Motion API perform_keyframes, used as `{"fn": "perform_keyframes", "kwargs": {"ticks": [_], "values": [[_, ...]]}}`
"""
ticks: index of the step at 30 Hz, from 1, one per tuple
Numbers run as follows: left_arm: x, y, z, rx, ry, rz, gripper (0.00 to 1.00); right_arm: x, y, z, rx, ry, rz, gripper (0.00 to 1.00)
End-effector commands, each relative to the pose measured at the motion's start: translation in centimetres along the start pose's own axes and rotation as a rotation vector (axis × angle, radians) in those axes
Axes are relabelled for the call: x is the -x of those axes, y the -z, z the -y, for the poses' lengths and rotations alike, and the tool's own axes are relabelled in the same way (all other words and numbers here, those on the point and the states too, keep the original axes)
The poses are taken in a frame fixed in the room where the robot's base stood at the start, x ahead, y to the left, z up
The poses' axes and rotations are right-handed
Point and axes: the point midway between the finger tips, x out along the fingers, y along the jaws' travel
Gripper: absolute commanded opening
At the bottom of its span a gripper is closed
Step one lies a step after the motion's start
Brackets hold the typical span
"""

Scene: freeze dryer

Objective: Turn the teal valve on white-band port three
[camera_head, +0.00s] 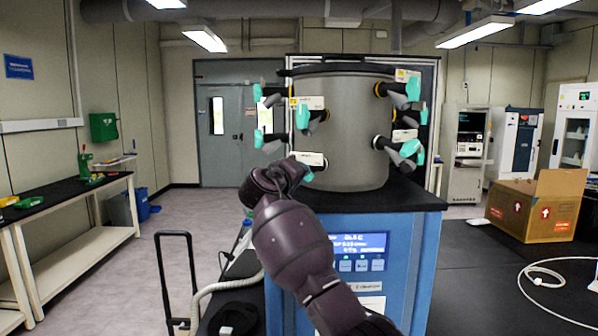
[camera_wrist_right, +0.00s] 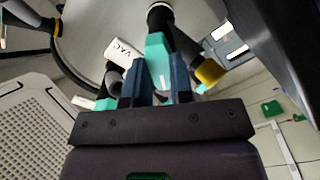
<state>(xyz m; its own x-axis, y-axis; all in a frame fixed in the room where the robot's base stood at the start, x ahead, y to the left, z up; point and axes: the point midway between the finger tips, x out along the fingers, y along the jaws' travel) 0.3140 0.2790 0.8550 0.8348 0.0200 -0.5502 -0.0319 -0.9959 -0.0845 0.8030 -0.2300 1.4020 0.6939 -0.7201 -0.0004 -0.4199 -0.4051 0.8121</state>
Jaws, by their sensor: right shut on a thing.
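A grey drum (camera_head: 342,130) on the freeze dryer (camera_head: 345,265) carries several black ports with teal valves, such as the upper front valve (camera_head: 303,116) and the lower right valve (camera_head: 410,149). My right gripper (camera_head: 300,174) is at the drum's lower front left, hiding most of the port there. In the wrist view my right gripper (camera_wrist_right: 156,88) is shut on a teal valve (camera_wrist_right: 158,50), one finger on each side. Its black port (camera_wrist_right: 178,38) has a white band (camera_wrist_right: 160,7) near the drum. I cannot read its number. My left gripper is not in view.
A neighbouring port with a yellow end (camera_wrist_right: 209,72) and a white VAC tag (camera_wrist_right: 122,50) are close beside the fingers. A black worktop (camera_head: 400,195) lies under the drum. A cardboard box (camera_head: 535,208) stands at right, and a hose (camera_head: 545,280) lies near it.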

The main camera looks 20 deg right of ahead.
Motion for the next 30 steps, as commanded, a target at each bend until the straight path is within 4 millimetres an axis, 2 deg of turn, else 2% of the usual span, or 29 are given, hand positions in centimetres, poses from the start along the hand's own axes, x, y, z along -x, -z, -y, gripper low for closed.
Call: {"fn": "perform_keyframes", "kwargs": {"ticks": [9,24,25,29,30], "values": [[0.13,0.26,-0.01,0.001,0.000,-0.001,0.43,0.04,0.00,0.01,0.102,0.001,0.000,0.00],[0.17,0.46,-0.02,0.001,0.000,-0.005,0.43,0.04,0.01,0.02,0.117,0.001,-0.001,0.00],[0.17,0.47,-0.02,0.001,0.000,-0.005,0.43,0.04,0.01,0.02,0.117,0.001,-0.001,0.26],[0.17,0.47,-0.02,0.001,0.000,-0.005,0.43,0.03,0.01,0.01,0.116,0.000,-0.001,0.46],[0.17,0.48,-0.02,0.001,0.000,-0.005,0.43,0.03,0.02,0.00,0.116,0.000,-0.001,0.47]]}}
